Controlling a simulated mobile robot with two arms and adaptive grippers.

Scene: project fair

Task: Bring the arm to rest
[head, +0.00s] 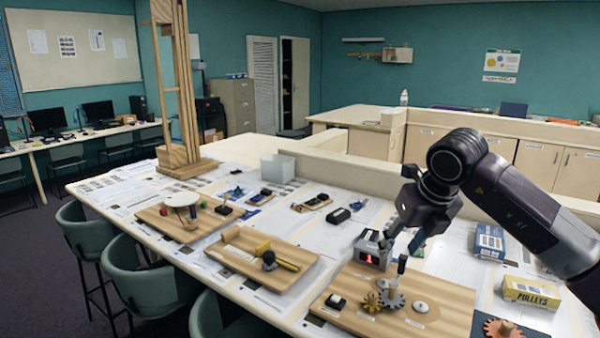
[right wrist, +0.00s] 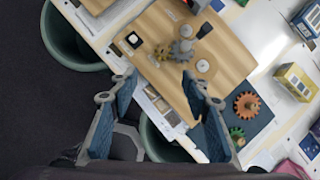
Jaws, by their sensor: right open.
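My right arm (head: 515,205) comes in from the right in the head view, bent, with its dark wrist above the table (head: 466,263). My right gripper (head: 402,246) points down over the gear board (head: 440,312). In the right wrist view the two blue-padded fingers of the right gripper (right wrist: 158,82) stand wide apart with nothing between them. The board also shows beyond the fingers there (right wrist: 232,62), with a grey gear (right wrist: 181,50) and a small brass gear (right wrist: 161,53) on it. My left gripper is not in view.
A small box with a red display (head: 372,252) stands close behind the fingers. A blue box (head: 489,241) and a yellow pulleys box (head: 531,292) stand at right. A tall wooden tower (head: 176,90) rises at left. Green chairs (head: 150,288) line the front edge.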

